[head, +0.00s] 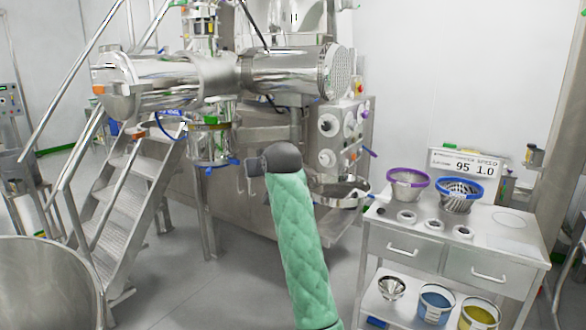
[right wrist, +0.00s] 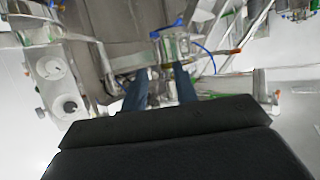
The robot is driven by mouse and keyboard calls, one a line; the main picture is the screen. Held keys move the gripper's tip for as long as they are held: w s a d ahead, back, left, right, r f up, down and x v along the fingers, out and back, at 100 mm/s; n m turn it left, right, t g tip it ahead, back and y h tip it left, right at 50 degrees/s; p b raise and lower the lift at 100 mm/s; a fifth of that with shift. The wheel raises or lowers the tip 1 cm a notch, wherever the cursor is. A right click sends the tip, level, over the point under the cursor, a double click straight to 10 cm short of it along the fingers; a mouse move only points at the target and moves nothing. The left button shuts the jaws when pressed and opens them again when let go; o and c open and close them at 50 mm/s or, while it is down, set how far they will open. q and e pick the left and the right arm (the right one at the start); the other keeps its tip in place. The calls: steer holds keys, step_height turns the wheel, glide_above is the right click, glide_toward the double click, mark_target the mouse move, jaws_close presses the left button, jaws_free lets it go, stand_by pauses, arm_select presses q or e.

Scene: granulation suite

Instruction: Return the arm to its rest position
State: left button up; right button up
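My right arm, in a quilted green sleeve, rises from the bottom centre of the head view, and its dark grey wrist end is raised in front of the granulation machine (head: 220,80). The fingers are hidden behind that end in the head view. In the right wrist view, the two blue fingers of my right gripper (right wrist: 161,82) stand apart with nothing held between them. The machine (right wrist: 105,40) fills the background there, apparently upside down. My left gripper is in neither view.
A steel cart (head: 455,243) at right carries a purple-rimmed sieve (head: 407,184) and a blue-rimmed sieve (head: 460,194). Metal stairs (head: 125,190) stand at left, and a large steel drum (head: 45,280) at lower left. Grey floor (head: 225,285) lies open between drum and cart.

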steer(key=s+d+f+m+g+h, duration=0.1)
steer(key=s+d+f, duration=0.5)
steer(key=s+f, duration=0.3)
steer(key=s+d+f+g+h, duration=0.1)
steer(key=s+d+f, duration=0.5)
steer(key=s+f, duration=0.35)
steer(key=s+d+f+m+g+h, duration=0.1)
steer(key=s+d+f+g, duration=0.1)
steer(key=s+d+f, duration=0.6)
steer(key=s+d+f+g, duration=0.2)
steer(key=s+f+g, duration=0.1)
steer(key=s+f, duration=0.9)
steer(key=s+d+f+g+p, duration=0.1)
steer(key=s+f+g, duration=0.2)
steer(key=s+f, duration=1)
steer(key=s, duration=0.6)
steer(key=shift+s+d+h, duration=0.3)
steer(key=shift+d+h, duration=0.05)
steer(key=shift+h, duration=0.05)
